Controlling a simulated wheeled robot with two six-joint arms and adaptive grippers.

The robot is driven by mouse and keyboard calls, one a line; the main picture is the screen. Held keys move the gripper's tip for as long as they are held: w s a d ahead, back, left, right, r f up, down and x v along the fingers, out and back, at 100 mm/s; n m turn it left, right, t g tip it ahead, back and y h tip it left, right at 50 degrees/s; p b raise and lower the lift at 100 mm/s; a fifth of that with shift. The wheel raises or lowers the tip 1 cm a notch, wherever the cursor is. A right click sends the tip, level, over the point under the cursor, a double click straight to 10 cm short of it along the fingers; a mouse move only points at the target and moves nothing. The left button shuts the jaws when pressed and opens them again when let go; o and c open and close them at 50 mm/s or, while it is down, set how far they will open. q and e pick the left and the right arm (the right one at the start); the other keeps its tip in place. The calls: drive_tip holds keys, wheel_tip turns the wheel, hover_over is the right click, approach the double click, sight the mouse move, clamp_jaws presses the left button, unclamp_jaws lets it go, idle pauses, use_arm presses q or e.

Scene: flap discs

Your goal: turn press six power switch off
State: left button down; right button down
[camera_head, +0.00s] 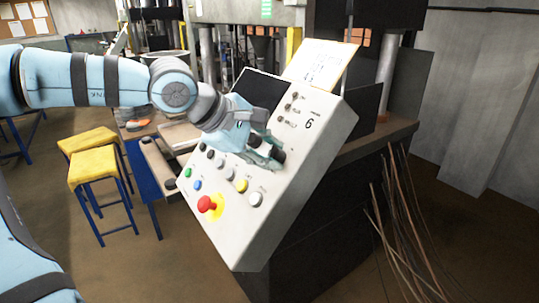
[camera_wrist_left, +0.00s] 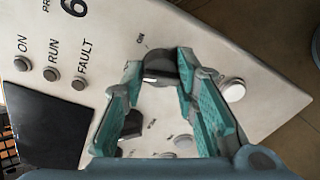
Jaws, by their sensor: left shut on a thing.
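The press six control panel (camera_head: 318,135) is a tilted white box marked "6". My left gripper (camera_head: 268,153) is at the panel's upper right part, below the lamps. In the left wrist view its fingers (camera_wrist_left: 164,92) reach to both sides of a dark round knob (camera_wrist_left: 162,66) and are shut on it. An "ON" label is printed beside this knob. The knob also shows in the head view (camera_head: 278,155), partly covered by the fingers. Its exact pointer direction is hard to tell. My right gripper is not in view.
A red emergency button (camera_head: 206,204) on yellow, a white button (camera_head: 256,199) and several coloured buttons sit lower on the panel. A second dark knob (camera_wrist_left: 132,124) is close to the fingers. A paper sheet (camera_head: 321,63) stands behind the panel. Yellow stools (camera_head: 92,172) stand left.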

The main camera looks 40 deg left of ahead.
use_arm(q)
drive_tip(key=shift+f+n+b, duration=0.1)
drive_tip(key=shift+n+b, duration=0.25)
drive_tip(key=shift+n, duration=0.85)
drive_tip(key=c, duration=1.3)
unclamp_jaws()
drive_tip(key=shift+s+a+r, duration=0.1)
drive_tip(key=shift+s+r, duration=0.15)
drive_tip(key=shift+r, duration=0.1)
drive_tip(key=v, duration=1.1)
drive_tip(key=shift+s, duration=0.15)
